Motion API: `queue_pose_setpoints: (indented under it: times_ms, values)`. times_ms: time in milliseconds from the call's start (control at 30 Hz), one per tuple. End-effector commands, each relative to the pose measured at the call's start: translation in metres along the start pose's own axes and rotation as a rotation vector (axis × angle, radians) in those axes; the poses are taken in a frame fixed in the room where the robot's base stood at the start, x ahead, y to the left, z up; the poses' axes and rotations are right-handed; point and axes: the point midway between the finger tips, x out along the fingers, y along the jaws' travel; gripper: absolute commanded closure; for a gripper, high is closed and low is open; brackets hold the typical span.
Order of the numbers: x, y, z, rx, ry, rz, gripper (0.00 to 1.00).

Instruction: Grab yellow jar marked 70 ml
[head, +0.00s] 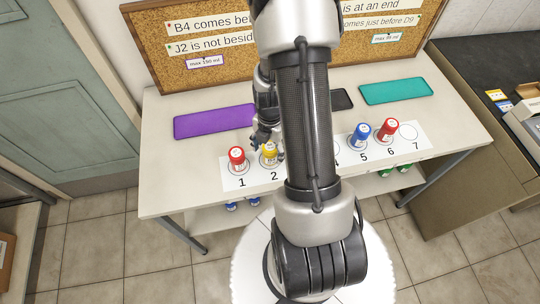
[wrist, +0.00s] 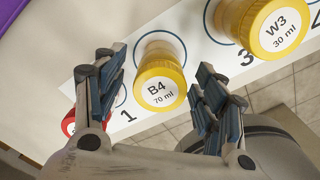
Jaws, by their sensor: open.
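A yellow jar labelled B4, 70 ml (wrist: 158,84) stands on a circle of the white numbered strip, between 1 and 3. In the wrist view it lies between the two spread fingers of my gripper (wrist: 158,72), with no clear contact. In the head view this yellow jar (head: 269,159) stands at 2, and my gripper (head: 266,140) is at it, partly hidden by my arm. A second yellow jar labelled W3, 30 ml (wrist: 272,27) stands at 3 in the wrist view; my arm hides it in the head view.
A red jar (head: 237,158) stands at 1, close to the left finger. A blue jar (head: 360,137) is at 5 and a red jar (head: 387,130) at 6; circle 7 (head: 408,132) is empty. A purple mat (head: 214,121) and a teal mat (head: 396,91) lie behind.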

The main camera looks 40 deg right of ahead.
Motion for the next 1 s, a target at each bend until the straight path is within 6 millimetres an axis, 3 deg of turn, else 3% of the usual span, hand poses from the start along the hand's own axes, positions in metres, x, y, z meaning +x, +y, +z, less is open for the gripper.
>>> queue_pose_setpoints:
  times_ms: [33, 167, 400, 1000]
  values:
    - [0.013, -0.001, -0.001, 0.0, 0.002, -0.002, 0.35]
    - [0.029, 0.0, -0.001, 0.0, 0.001, -0.001, 0.35]
    - [0.03, 0.0, -0.001, 0.0, 0.0, 0.0, 0.35]
    - [0.029, 0.0, -0.001, 0.0, 0.0, 0.0, 0.76]
